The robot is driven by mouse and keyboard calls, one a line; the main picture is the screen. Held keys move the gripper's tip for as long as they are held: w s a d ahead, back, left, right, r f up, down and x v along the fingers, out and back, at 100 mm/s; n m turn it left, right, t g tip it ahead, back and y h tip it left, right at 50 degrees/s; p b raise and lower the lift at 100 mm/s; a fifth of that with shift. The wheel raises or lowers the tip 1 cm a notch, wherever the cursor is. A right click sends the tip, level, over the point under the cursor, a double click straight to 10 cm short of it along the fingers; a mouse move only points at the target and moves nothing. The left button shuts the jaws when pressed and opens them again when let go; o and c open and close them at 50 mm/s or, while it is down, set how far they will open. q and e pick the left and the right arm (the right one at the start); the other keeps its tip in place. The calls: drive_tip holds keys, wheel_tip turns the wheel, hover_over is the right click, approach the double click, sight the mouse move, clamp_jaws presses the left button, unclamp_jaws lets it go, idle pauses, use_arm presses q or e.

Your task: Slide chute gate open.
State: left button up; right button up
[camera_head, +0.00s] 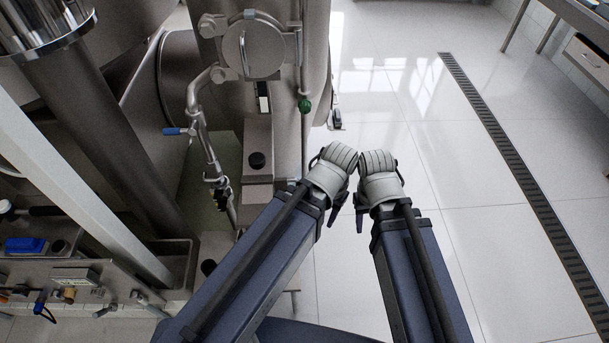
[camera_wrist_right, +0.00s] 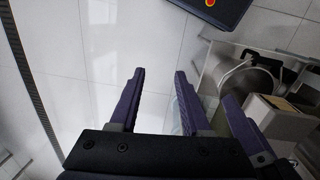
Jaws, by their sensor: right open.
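I cannot make out for certain which part is the chute gate. The steel separator machine (camera_head: 252,50) stands at the upper left of the head view, with a round flanged cover and a blue-handled valve (camera_head: 174,131). My right gripper (camera_wrist_right: 158,100) shows two purple fingers wide apart in the right wrist view, with nothing between them but floor. In the head view only a purple finger of my right gripper (camera_head: 360,221) shows below its wrist. My left gripper (camera_head: 336,214) is beside it, mostly hidden under its wrist. Both are right of the machine, apart from it.
A steel trough (camera_head: 178,262) and a panel with fittings (camera_head: 75,280) are at the lower left. A green knob (camera_head: 304,106) is on a vertical pipe. Tiled floor with a drain grate (camera_head: 520,172) lies open on the right. A bench (camera_head: 585,55) stands at the upper right.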

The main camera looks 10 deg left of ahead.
drive_tip(key=w+d+f+y+b, duration=0.1)
drive_tip(key=w+d+f+b, duration=0.1)
drive_tip(key=f+b, duration=0.8)
drive_tip(key=w+d+f+m+b, duration=0.1)
drive_tip(key=w+f+b, duration=0.1)
drive_tip(key=f+b, duration=0.85)
drive_tip(key=w+d+f+y+b, duration=0.1)
drive_tip(key=w+d+f+b, duration=0.1)
drive_tip(key=f+b, duration=0.8)
drive_tip(key=w+a+r+n+y+p, duration=0.1)
drive_tip(key=w+a+r+n+y, duration=0.3)
drive_tip(key=a, duration=0.3)
drive_tip(key=w+a+r+n+y, duration=0.2)
drive_tip(key=a+r+n+y, duration=0.2)
drive_tip(key=a+y, duration=0.2)
drive_tip(key=w+a+r+n+g+y, duration=0.1)
drive_tip(key=w+a+r+n+y, duration=0.2)
drive_tip(key=r, duration=0.4)
drive_tip(key=a+r+n+y, duration=0.4)
drive_tip(key=r+n, duration=0.1)
drive_tip(key=r, duration=0.2)
drive_tip(key=shift+s+a+f, duration=0.15)
drive_tip(key=shift+a, duration=1.7)
drive_tip(key=shift+s+a+f, duration=0.1)
drive_tip(key=shift+a, duration=1.7)
drive_tip(key=shift+c, duration=0.3)
